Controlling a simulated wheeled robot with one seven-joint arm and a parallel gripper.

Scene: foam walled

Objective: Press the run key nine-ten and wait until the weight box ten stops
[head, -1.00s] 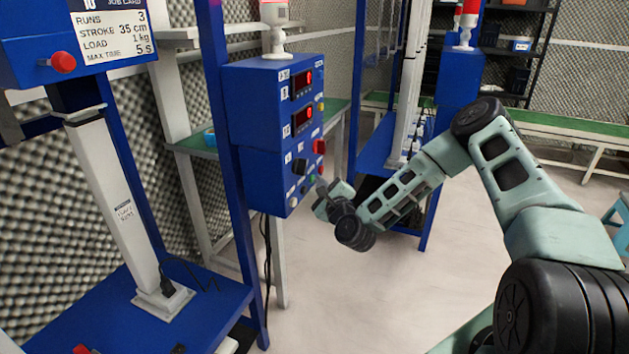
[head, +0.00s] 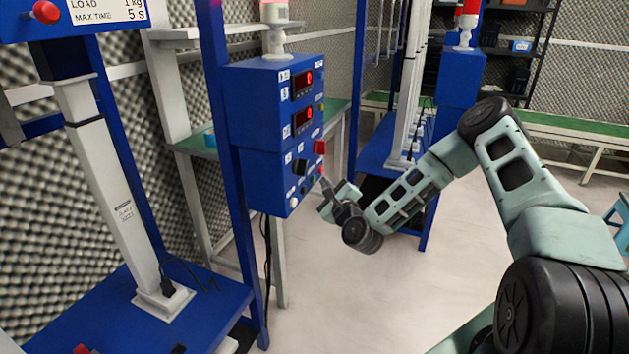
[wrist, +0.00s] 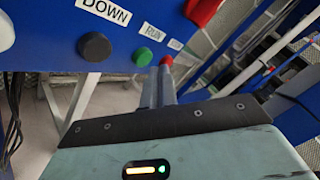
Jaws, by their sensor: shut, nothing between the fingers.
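The blue control box (head: 262,135) carries two red-lit displays and several buttons. The green run key (wrist: 143,57), under a RUN label, shows in the wrist view between a dark DOWN button (wrist: 95,46) and a small red button (wrist: 166,61). My gripper (head: 324,184) is shut and empty, just right of the panel's lower part. In the wrist view its fingertips (wrist: 160,72) are close below the green and red buttons; contact cannot be told. The weight box (head: 75,16), blue with a red knob and a job card, sits atop a white column (head: 108,190), partly cut off by the frame.
A blue upright (head: 222,120) stands left of the control box. A large red button (head: 319,147) juts from the panel. Another blue rig (head: 458,85) stands behind my arm. The floor (head: 330,300) below my gripper is clear.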

